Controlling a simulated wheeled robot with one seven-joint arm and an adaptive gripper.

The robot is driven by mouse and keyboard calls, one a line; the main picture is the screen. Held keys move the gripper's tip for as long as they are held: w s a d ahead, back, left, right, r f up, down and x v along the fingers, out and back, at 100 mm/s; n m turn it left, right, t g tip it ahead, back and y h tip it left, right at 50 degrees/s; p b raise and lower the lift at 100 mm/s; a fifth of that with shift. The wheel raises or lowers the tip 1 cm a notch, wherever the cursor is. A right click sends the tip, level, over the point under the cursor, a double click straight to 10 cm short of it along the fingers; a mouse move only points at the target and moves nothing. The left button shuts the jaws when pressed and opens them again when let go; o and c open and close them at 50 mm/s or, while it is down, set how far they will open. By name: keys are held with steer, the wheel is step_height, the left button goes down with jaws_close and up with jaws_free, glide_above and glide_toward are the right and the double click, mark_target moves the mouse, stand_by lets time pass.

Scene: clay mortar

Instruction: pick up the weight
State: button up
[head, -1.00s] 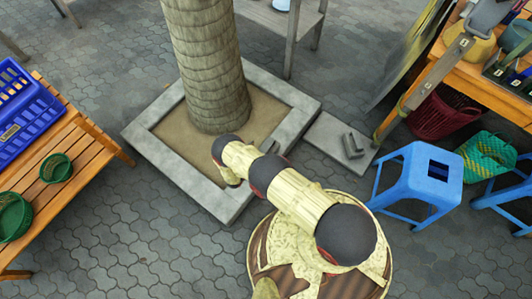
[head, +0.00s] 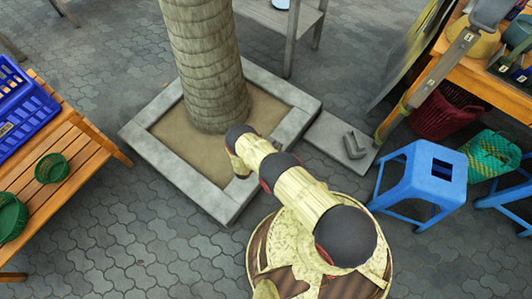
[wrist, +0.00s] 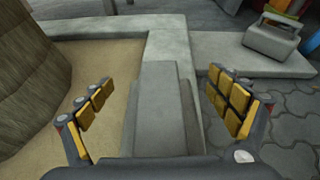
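My gripper (wrist: 165,98) is open in the wrist view, with one yellow-padded finger on each side and nothing held. A plain grey block-like shape (wrist: 160,110) lies between the fingers in line with the stone curb; I cannot tell whether it is the weight. A grey block with a raised handle (wrist: 272,38) sits on the slab at the upper right, clear of the fingers. A grey angular piece (head: 355,145) on that slab in the head view appears to be the same thing. My arm hides the gripper's fingertips in the head view.
The stone curb (head: 170,172) frames sand around a tree trunk (head: 205,65). A blue stool (head: 425,175) stands right of my arm, and a wooden bench (head: 85,165) with baskets stands at left. Paving between the bench and curb is free.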

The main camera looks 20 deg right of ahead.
steer(key=shift+w+a, duration=0.1)
jaws_close()
steer(key=shift+w+r, duration=0.2)
stand_by(1.2)
